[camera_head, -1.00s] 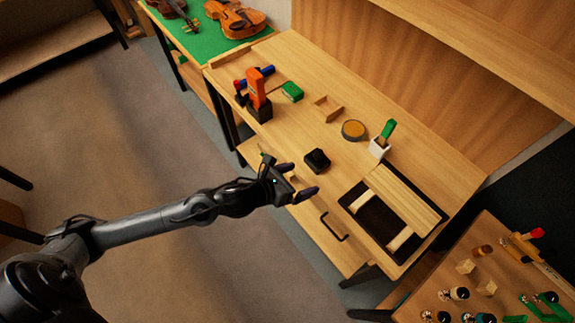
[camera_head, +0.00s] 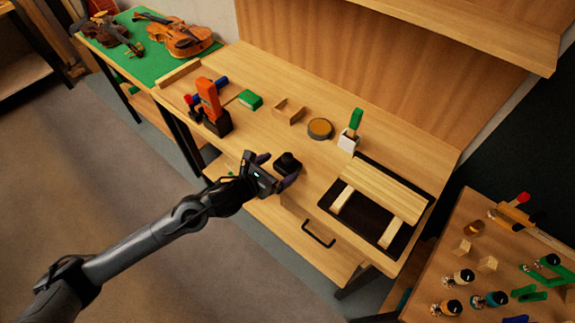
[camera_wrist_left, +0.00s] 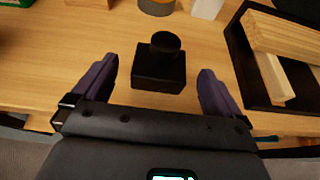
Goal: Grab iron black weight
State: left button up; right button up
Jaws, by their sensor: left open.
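The iron black weight (camera_head: 287,162) is a dark block with a round knob on top, standing upright near the front edge of the wooden bench. It also shows in the left wrist view (camera_wrist_left: 159,66). My left gripper (camera_head: 277,169) is open at the weight, with its fingers pointing toward it. In the left wrist view the two purple-grey fingertips (camera_wrist_left: 157,76) are spread wide, one on each side of the weight's near part, with bare bench visible between each finger and the weight. My right gripper is not in view.
To the right lies a black tray (camera_head: 325,200) with wooden pieces. Behind the weight stand a round tin (camera_head: 320,129) and a white holder (camera_head: 348,144). An orange tool (camera_head: 208,99) and a green block (camera_head: 250,99) are further left. Bare bench surrounds the weight.

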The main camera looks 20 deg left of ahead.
aim_at(285, 165)
pick_arm(q)
jog(key=shift+b+x, duration=0.35)
jog(key=shift+x, duration=2.2)
jog(key=shift+s+f, duration=0.1)
jog(key=shift+f, duration=0.05)
grip_shut()
jog(key=shift+r, duration=0.2)
